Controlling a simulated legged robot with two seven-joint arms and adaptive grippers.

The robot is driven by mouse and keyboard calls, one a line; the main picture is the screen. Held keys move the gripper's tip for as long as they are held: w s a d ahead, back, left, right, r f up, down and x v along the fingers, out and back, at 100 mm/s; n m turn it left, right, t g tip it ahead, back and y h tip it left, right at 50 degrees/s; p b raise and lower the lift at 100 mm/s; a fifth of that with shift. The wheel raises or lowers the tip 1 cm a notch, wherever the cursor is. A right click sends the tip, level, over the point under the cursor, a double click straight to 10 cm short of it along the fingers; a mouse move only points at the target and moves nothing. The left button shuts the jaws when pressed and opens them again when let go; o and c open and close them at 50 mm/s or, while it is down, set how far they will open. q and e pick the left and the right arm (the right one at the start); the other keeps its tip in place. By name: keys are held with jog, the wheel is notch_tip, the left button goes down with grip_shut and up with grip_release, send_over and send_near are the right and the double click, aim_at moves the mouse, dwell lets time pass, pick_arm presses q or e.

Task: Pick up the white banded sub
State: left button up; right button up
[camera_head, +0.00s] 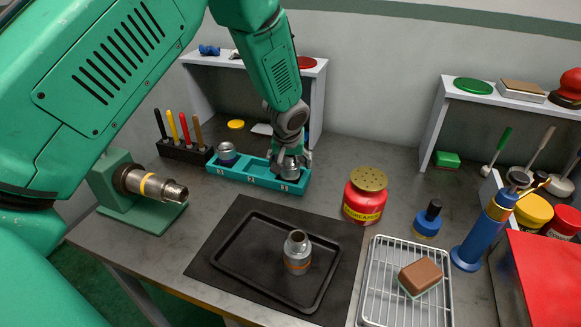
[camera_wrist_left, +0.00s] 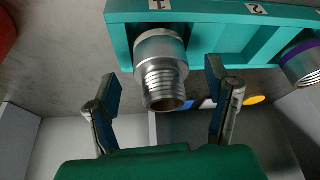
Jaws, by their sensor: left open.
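A silver threaded sub (camera_wrist_left: 162,72) stands in the teal rack (camera_wrist_left: 200,32), near the label 1. A pale band seems to show near its rack end, but its colour is hard to tell from the bare metal. My left gripper (camera_head: 291,160) is open above the right end of the teal rack (camera_head: 232,174). In the left wrist view, the open fingers of my left gripper (camera_wrist_left: 164,88) lie to either side of this sub, with gaps between. In the head view the gripper partly hides it. My right gripper is not in view.
A purple-banded sub (camera_head: 227,153) sits at the rack's left end. An orange-banded sub (camera_head: 297,252) stands on the black tray (camera_head: 228,268). A green vise (camera_head: 120,185) holds a yellow-banded pipe at left. A red degreaser can (camera_head: 365,197) stands right of the rack.

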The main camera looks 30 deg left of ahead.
pick_arm(q)
jog(key=x, duration=0.2)
jog(key=shift+w+f, duration=0.2)
jog(key=shift+f, duration=0.15)
jog(key=shift+a, duration=0.15)
jog(key=shift+s, duration=0.1)
jog(key=c, duration=1.5)
jog(key=shift+r, duration=0.1)
